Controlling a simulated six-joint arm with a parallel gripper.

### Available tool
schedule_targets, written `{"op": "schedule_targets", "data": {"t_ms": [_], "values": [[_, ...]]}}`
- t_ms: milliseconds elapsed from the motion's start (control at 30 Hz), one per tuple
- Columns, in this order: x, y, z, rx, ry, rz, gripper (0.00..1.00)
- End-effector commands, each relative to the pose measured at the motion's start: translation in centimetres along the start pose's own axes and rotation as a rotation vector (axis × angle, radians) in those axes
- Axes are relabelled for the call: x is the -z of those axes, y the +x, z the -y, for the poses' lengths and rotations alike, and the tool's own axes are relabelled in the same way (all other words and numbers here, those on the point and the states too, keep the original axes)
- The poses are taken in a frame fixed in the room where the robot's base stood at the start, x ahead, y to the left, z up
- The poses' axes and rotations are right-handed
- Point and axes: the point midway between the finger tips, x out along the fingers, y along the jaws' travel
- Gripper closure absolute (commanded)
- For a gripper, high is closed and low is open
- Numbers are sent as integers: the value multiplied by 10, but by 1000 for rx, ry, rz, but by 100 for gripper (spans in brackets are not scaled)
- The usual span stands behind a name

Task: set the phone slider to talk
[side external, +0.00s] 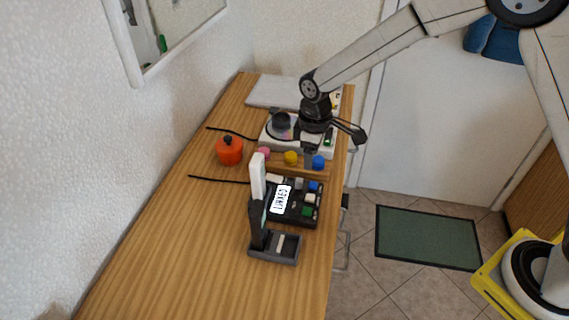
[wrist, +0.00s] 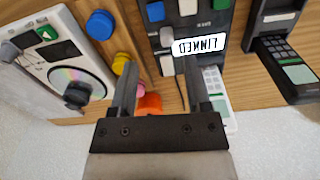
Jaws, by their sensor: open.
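A black panel box (side external: 290,222) stands on the counter, with a white label that reads LINKED (side external: 282,199) and blue, green and pale controls. The label also shows, turned over, in the wrist view (wrist: 200,46). A pale slider-like piece (wrist: 188,7) and a grey knob (wrist: 167,66) sit on the panel. I cannot tell which control is the phone slider or its setting. A white handset (side external: 258,177) stands at the panel's left side. A dark handset (side external: 258,225) stands at a grey cradle (side external: 289,260). My gripper (side external: 310,158) is open and empty, above the counter behind the panel.
A white disc player (wrist: 60,68) is beside the panel, behind it in the side view. Blue (side external: 318,162), yellow (side external: 291,158) and pink (side external: 264,153) knobs lie between them. An orange pot (side external: 229,151) stands near the wall. The counter's front end is clear.

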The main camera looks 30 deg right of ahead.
Motion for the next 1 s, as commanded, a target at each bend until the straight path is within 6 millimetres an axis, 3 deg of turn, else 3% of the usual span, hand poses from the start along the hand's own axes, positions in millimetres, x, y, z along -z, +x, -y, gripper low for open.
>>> {"op": "schedule_targets", "data": {"t_ms": [200, 633, 1000], "values": [[21, 11, 6, 11, -78, 21, 38], [23, 20, 6, 12, -85, 22, 38], [21, 62, 7, 12, -84, 23, 38]]}}
